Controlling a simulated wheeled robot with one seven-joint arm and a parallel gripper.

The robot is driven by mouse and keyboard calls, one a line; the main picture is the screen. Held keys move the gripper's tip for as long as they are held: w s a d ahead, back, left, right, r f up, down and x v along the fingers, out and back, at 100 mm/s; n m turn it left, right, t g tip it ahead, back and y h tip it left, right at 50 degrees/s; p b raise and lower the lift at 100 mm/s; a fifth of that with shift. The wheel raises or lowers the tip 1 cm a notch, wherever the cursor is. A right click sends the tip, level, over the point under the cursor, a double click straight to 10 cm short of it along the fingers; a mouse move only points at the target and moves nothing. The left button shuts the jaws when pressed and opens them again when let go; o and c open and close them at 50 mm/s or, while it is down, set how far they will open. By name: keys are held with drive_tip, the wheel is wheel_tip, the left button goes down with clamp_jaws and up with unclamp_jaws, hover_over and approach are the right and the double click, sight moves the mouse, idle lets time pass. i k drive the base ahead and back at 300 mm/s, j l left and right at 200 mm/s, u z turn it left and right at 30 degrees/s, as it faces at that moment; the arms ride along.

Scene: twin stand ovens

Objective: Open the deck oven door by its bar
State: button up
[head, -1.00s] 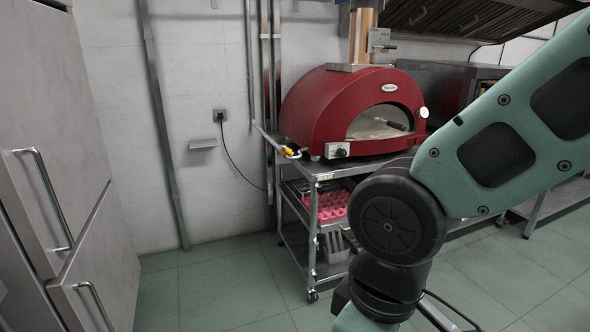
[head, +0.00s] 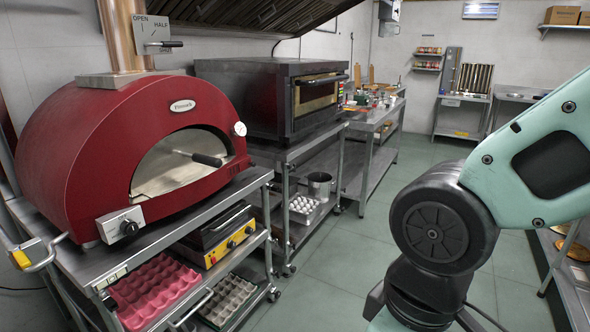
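The dark box-shaped deck oven (head: 260,95) stands on a steel stand right of the red dome oven. Its front faces right and carries a door with a window (head: 317,94). A dark bar (head: 322,79) runs along the upper part of the door, which appears closed. My arm rises at the right of the head view, well apart from the oven. My gripper is outside the picture.
The red dome oven (head: 100,145) with an open mouth sits on a wheeled steel cart at the left. Egg trays (head: 152,288) lie on its lower shelf. A steel table (head: 388,115) stands beyond the deck oven. The tiled floor (head: 345,255) between is clear.

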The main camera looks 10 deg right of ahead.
sight(311, 92)
drive_tip(key=i+l+z, duration=0.15)
drive_tip(key=i+z, duration=0.65)
drive_tip(key=i+l+u, duration=0.1)
drive_tip(key=i+u, duration=0.15)
drive_tip(key=i, duration=0.15)
drive_tip(key=i+l+u, duration=0.2)
drive_tip(key=i, duration=0.15)
drive_tip(key=i+l+u, duration=0.25)
drive_tip(key=i, duration=0.15)
